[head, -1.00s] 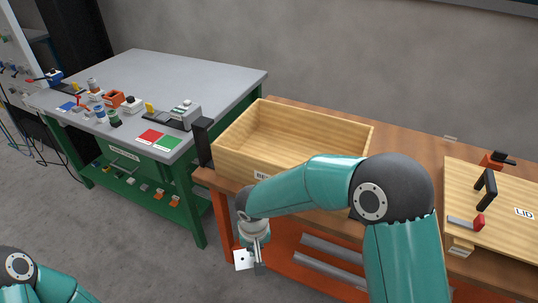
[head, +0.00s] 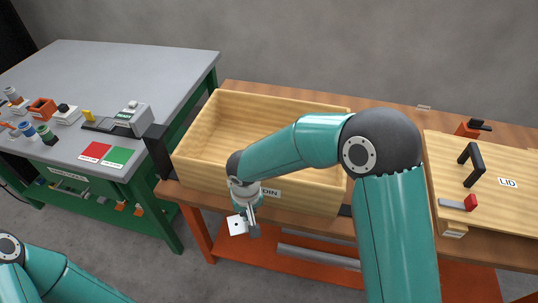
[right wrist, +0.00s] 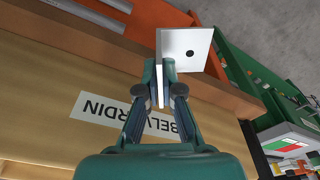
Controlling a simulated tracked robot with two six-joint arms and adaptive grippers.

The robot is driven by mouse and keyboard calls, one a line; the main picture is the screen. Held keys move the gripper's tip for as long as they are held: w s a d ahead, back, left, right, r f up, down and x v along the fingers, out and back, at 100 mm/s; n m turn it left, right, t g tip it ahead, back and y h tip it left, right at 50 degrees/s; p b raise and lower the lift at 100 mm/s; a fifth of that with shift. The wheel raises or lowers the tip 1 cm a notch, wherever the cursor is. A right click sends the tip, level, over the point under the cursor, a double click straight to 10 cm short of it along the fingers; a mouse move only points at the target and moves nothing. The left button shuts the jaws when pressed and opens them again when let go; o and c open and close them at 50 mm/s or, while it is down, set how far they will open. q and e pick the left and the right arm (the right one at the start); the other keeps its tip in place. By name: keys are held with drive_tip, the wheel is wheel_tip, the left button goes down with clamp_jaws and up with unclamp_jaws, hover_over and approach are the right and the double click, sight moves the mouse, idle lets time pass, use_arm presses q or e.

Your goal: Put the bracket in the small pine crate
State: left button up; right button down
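The bracket (head: 237,225) is a pale metal angle piece with a dark hole in one face. My right gripper (head: 253,226) is shut on it and holds it in the air in front of the pine crate, below its rim. In the right wrist view the bracket (right wrist: 186,52) stands between the fingertips (right wrist: 165,75), its holed face to one side. The open pine crate (head: 205,172) stands on the brown bench; the part of its inside that shows is empty. Its labelled front wall (right wrist: 50,95) fills much of the wrist view. My left gripper is out of view.
A lid board (head: 500,205) with a black handle lies on the bench right of the crate. A black post (head: 157,152) stands at the crate's left. A green workbench (head: 130,70) with small parts is at left. Metal bars (head: 320,257) lie on the orange lower shelf.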

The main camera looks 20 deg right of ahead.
drive_tip(key=shift+w+a, duration=0.15)
drive_tip(key=shift+a, duration=0.2)
